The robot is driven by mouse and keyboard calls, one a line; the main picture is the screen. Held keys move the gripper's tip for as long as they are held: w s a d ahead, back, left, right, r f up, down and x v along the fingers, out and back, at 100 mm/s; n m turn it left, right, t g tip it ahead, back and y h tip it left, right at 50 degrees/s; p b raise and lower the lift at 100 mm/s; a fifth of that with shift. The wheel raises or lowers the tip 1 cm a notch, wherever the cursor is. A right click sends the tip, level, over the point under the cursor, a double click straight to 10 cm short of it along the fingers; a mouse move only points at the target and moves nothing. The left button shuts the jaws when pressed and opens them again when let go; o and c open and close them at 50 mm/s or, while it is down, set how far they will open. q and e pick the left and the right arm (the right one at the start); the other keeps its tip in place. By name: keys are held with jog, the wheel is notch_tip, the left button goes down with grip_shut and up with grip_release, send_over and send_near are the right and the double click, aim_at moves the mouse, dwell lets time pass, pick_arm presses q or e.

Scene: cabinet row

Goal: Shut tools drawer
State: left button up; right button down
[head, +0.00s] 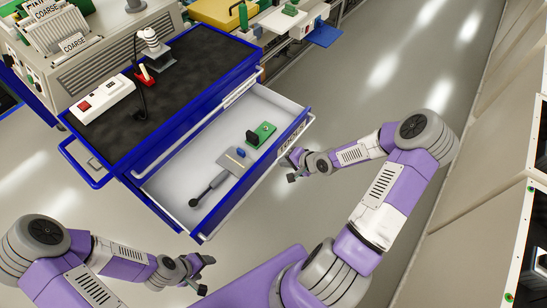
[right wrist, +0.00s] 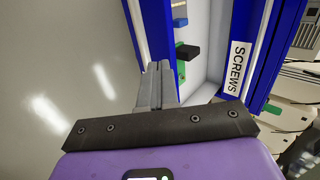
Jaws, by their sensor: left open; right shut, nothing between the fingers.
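The open drawer (head: 165,185) juts out of the blue cabinet (head: 160,145). It has a pale inside and a blue front with a small label (head: 291,137), whose text I cannot read surely. My right gripper (head: 288,168) is shut and empty, just outside the drawer front near its right end. In the right wrist view its closed fingers (right wrist: 157,85) are beside the drawer's blue front edge (right wrist: 155,30); I cannot tell whether they touch. My left gripper (head: 203,274) is open and empty, below the drawer's near corner, apart from it.
In the drawer lie a green block (head: 262,134), a grey plate (head: 233,162) and a dark-headed tool (head: 207,188). A power strip (head: 102,99) lies on the cabinet's black top. A SCREWS label (right wrist: 235,68) shows on the cabinet. Open floor (head: 400,70) lies to the right.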

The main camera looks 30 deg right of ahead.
aim_at(267, 158)
jog(key=b+x, duration=0.2)
jog(key=x, duration=0.1)
jog(key=d+b+x, duration=0.1)
jog(key=x, duration=0.2)
jog(key=d+b+x, duration=0.1)
jog(key=b+x, duration=0.1)
jog(key=x, duration=0.1)
jog(key=shift+w+b, duration=0.3)
jog(key=shift+w, duration=0.1)
